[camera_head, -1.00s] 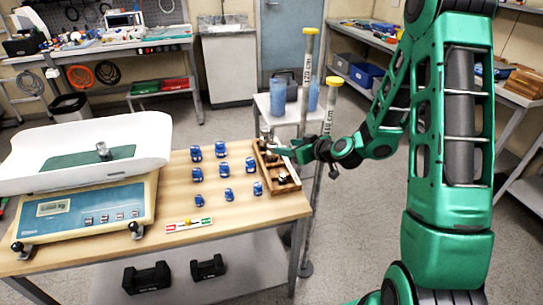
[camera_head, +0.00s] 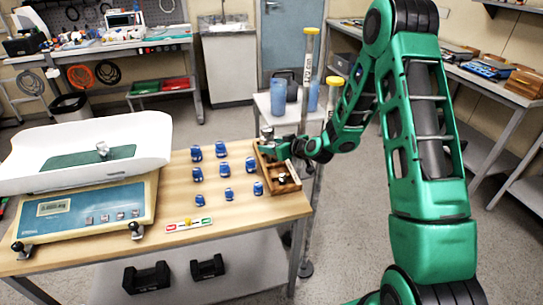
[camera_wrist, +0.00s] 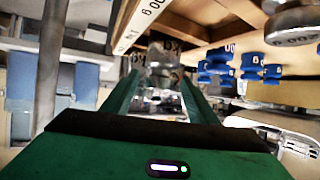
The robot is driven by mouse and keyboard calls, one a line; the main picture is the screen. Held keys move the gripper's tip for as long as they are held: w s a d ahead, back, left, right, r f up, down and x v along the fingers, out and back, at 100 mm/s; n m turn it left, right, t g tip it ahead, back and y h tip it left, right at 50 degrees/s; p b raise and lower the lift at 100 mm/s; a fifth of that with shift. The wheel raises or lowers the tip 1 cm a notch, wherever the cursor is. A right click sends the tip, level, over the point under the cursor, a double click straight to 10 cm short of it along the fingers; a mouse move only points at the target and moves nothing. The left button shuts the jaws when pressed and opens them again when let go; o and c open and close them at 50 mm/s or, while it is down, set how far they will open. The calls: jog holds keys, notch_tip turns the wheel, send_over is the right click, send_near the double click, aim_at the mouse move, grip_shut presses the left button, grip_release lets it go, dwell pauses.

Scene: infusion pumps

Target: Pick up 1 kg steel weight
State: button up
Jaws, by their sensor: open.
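A wooden box (camera_head: 288,188) of steel weights stands at the right end of the table. My gripper (camera_head: 275,147) is at the box's far end, with its jaws open. In the wrist view, a shiny steel weight (camera_wrist: 161,58) shows between and just beyond the open fingers of my gripper (camera_wrist: 160,85). Its top also shows beside the gripper in the head view (camera_head: 267,132). I cannot read its label, nor tell whether the fingers touch it. Another steel weight (camera_wrist: 293,24) is at the upper right of the wrist view; smaller ones sit nearer in the box.
Several blue items (camera_head: 228,194) stand in rows left of the box. A scale (camera_head: 88,213) with a white pan, bearing a small metal weight (camera_head: 103,149), fills the table's left side.

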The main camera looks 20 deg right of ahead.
grip_shut()
jog(key=shift+w, duration=0.1)
jog(key=shift+r, duration=0.15)
